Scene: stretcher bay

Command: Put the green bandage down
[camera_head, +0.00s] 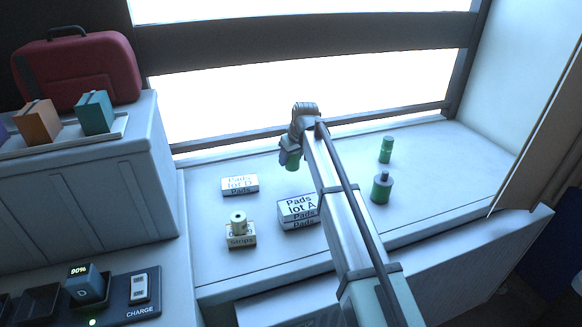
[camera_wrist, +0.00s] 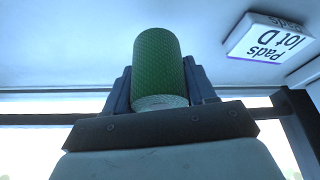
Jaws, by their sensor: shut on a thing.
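The green bandage (camera_wrist: 160,68) is a textured green roll with a pale end, held between the dark jaws of my gripper (camera_wrist: 160,90) in the wrist view. In the head view my gripper (camera_head: 291,154) is over the back part of the pale counter (camera_head: 240,282). A small green part of the bandage (camera_head: 292,165) shows below it. The jaws are shut on the bandage. Whether the bandage touches the counter is hard to tell.
A cream roll (camera_head: 238,223) stands on a strips box (camera_head: 241,240). A green roll (camera_head: 387,150) and green bottle (camera_head: 381,188) stand right. The counter's far right is clear.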

